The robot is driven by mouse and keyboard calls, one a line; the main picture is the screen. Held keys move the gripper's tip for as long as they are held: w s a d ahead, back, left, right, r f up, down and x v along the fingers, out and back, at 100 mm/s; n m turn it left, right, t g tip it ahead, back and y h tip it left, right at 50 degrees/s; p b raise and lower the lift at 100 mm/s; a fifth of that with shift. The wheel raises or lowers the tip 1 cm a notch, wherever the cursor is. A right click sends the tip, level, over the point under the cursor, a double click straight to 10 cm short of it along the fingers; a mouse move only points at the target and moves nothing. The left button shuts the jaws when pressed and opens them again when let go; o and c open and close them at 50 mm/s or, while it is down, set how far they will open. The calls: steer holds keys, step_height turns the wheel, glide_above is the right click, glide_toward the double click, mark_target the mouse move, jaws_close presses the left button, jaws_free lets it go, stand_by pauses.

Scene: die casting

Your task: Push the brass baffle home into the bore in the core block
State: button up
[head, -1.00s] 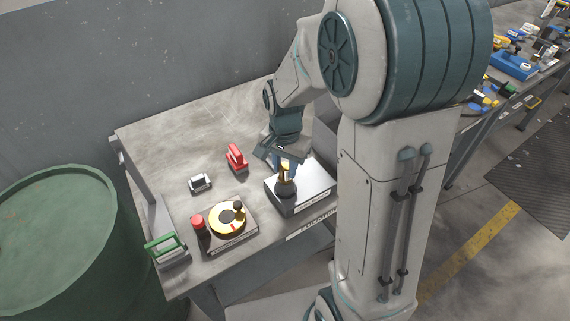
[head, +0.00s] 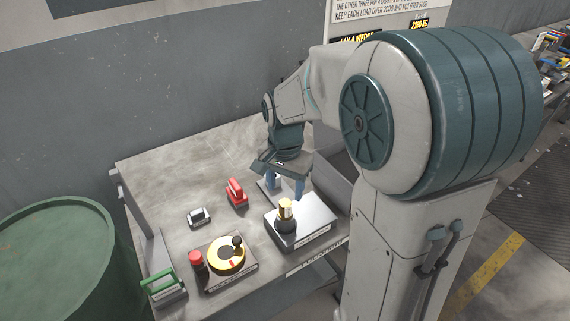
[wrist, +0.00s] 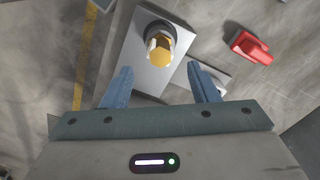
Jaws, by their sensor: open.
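The brass baffle (head: 286,208) stands upright in the dark round collar (head: 286,228) on the grey core block (head: 312,224), with its upper part showing above the collar. How deep it sits inside is hidden. In the wrist view the baffle (wrist: 159,54) appears inside the dark ring, with the bare block face (wrist: 127,62) beside it. My gripper (head: 285,187) is open and empty, behind and above the baffle and apart from it. In the wrist view the blue fingers of my gripper (wrist: 160,69) are spread wide, with the baffle beyond them.
A red-handled item (head: 237,194) and a small grey-and-black item (head: 200,217) lie left of the block. A yellow dial unit (head: 227,254) with a red button and a green-handled item (head: 161,285) stand nearer. The table's back left is clear.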

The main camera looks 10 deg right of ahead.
step_height(320, 180, up, 8)
steer(key=shift+f, duration=0.1)
stand_by(0.9)
steer(key=s+d+f+n+t, duration=0.2)
steer(key=s+n, duration=0.6)
steer(key=s, duration=0.6)
steer(key=shift+f+t, duration=0.45)
steer(key=shift+t, duration=0.05)
steer(key=shift+d, duration=0.1)
stand_by(0.5)
